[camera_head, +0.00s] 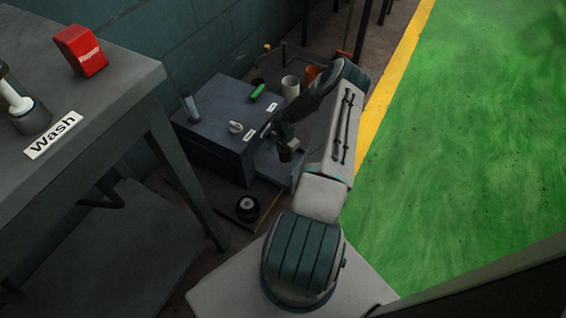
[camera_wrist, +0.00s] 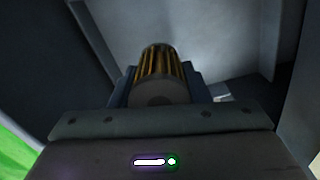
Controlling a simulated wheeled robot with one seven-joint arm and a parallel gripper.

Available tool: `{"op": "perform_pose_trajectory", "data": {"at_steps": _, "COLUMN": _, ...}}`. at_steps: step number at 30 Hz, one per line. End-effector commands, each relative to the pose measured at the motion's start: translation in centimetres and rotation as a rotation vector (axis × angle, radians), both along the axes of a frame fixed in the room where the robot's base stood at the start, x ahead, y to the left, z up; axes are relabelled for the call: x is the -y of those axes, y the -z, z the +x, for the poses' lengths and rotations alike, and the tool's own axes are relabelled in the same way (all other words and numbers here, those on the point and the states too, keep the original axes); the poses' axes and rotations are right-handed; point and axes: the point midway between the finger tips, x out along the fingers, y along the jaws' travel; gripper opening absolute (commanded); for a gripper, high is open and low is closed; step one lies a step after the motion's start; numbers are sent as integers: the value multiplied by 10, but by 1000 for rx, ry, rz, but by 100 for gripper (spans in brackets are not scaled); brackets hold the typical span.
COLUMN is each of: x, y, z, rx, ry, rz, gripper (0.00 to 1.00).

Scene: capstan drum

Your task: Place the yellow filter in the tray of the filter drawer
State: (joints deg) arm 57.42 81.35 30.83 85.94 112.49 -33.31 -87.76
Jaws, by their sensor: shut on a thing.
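The yellow filter (camera_wrist: 161,66) is a ribbed cylinder with a grey end cap, seen in the wrist view. My gripper (camera_wrist: 160,88) is shut on it. In the head view my gripper (camera_head: 286,143) is at the front of the dark blue box, over the open filter drawer (camera_head: 277,168). The filter cannot be made out there. In the wrist view a pale grey surface with upright walls, which looks like the drawer's tray (camera_wrist: 228,48), lies beyond the filter. I cannot tell whether the filter touches it.
The dark blue box (camera_head: 215,120) carries a green handle (camera_head: 257,92), a pale knob (camera_head: 235,127) and a clear cylinder (camera_head: 190,108). A round black part (camera_head: 247,208) lies in front. A workbench (camera_head: 90,100) stands left. The green floor (camera_head: 470,140) is clear.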

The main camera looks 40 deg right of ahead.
Motion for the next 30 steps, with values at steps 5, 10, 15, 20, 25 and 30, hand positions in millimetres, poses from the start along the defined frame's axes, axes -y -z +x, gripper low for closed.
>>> {"op": "perform_pose_trajectory", "data": {"at_steps": 5, "x": -1, "y": 24, "z": 1, "rx": 0, "ry": -3, "rz": 0, "gripper": 17}}
{"op": "perform_pose_trajectory", "data": {"at_steps": 10, "x": -2, "y": 49, "z": 2, "rx": 1, "ry": -7, "rz": -2, "gripper": 17}}
{"op": "perform_pose_trajectory", "data": {"at_steps": 15, "x": -2, "y": 49, "z": 3, "rx": 2, "ry": -8, "rz": -1, "gripper": 17}}
{"op": "perform_pose_trajectory", "data": {"at_steps": 20, "x": -3, "y": 51, "z": 3, "rx": 1, "ry": -8, "rz": -1, "gripper": 17}}
{"op": "perform_pose_trajectory", "data": {"at_steps": 25, "x": -3, "y": 52, "z": 2, "rx": 1, "ry": -8, "rz": -1, "gripper": 64}}
{"op": "perform_pose_trajectory", "data": {"at_steps": 30, "x": -3, "y": 52, "z": 3, "rx": 1, "ry": -8, "rz": -1, "gripper": 64}}
